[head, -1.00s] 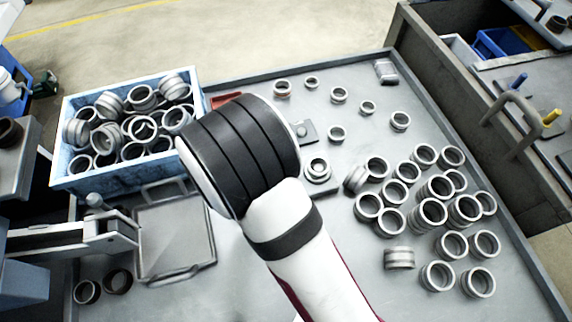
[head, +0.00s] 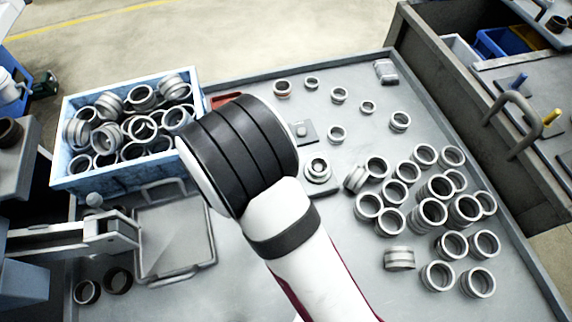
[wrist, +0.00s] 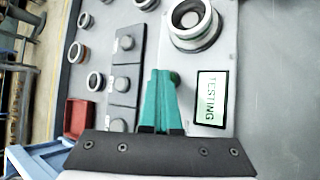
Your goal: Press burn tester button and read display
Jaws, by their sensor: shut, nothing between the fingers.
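The burn tester (wrist: 222,50) is a pale plate in the wrist view, with a metal ring (wrist: 190,22) seated on its holder. Its display (wrist: 211,98) is lit pale green and reads "TESTING", turned sideways.
A dark panel with round knobs (wrist: 126,83) lies left of the tester in the wrist view. A blue bin (head: 125,178) full of rings stands at the left in the head view. Many loose rings cover the table's right side. A grey tray (head: 175,240) lies at front left.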

